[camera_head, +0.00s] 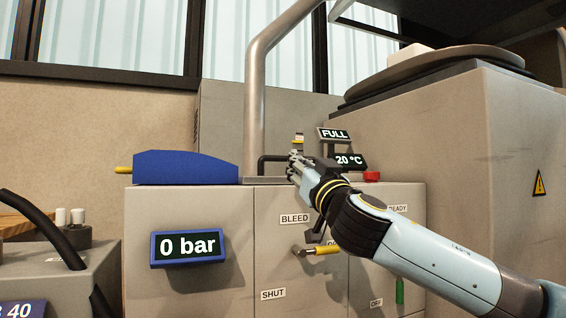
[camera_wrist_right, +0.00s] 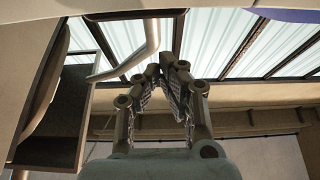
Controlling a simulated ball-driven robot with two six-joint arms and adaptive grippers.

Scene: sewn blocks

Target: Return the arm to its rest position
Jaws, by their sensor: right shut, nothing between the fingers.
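My right arm comes in from the lower right in the head view. Its gripper (camera_head: 294,166) is raised in front of the grey machine cabinet, near the foot of the bent metal pipe (camera_head: 256,100). In the right wrist view the fingers of this gripper (camera_wrist_right: 169,58) come together at their tips with nothing between them. A yellow-handled lever (camera_head: 322,250) sits below the gripper on the cabinet front, between the BLEED and SHUT labels and partly near my forearm. My left gripper is not in view.
A blue display (camera_head: 187,247) reads 0 bar. A blue wedge-shaped part (camera_head: 182,167) with a yellow tip lies on the cabinet top. FULL (camera_head: 334,134) and 20 °C signs and a red knob (camera_head: 371,176) stand behind the gripper. A large grey unit (camera_head: 515,150) rises at the right.

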